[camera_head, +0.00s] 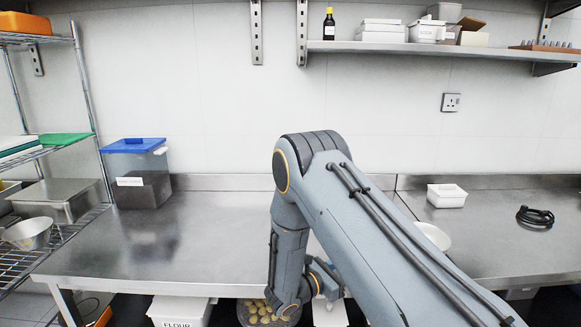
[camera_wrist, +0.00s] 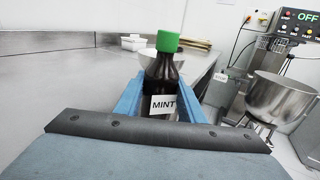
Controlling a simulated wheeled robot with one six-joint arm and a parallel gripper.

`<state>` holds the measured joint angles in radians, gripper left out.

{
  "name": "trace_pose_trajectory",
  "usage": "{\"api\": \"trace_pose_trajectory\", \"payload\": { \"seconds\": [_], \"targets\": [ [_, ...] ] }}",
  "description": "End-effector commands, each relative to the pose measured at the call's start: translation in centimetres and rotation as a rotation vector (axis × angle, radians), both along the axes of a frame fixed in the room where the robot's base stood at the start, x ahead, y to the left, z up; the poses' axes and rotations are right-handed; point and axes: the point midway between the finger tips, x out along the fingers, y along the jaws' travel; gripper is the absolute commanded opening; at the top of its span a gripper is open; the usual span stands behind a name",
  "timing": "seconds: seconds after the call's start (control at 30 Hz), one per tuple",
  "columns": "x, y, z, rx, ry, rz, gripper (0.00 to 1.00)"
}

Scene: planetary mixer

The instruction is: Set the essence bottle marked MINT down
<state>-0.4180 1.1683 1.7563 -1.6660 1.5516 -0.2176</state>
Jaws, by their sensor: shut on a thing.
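The essence bottle marked MINT (camera_wrist: 163,78) is dark with a green cap and a white label. In the wrist view it stands roughly upright between the blue fingers of my gripper (camera_wrist: 160,98), which is shut on it. Its lower part is hidden behind the gripper's dark front edge, so I cannot tell whether its base touches anything. In the head view my arm hides the gripper, and the bottle does not show.
The steel counter (camera_head: 220,240) is largely clear. Another dark bottle (camera_head: 329,28) stands on the wall shelf. The wrist view shows a mixer bowl (camera_wrist: 282,98) and an OFF display.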

Motion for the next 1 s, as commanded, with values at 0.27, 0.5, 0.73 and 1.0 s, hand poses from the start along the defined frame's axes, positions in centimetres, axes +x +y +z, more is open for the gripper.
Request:
{"api": "trace_pose_trajectory", "payload": {
  "seconds": [0.27,0.5,0.73,1.0],
  "targets": [
    [-6.8,0.1,-3.6,-0.001,0.006,0.123,0.1],
    [-7.4,0.2,-5.9,0.002,-0.002,0.157,0.1],
    [-6.6,0.2,-8.8,0.002,-0.001,0.156,0.1],
    [-5.4,0.2,-13.1,0.002,-0.001,0.156,0.1]
  ]
}}
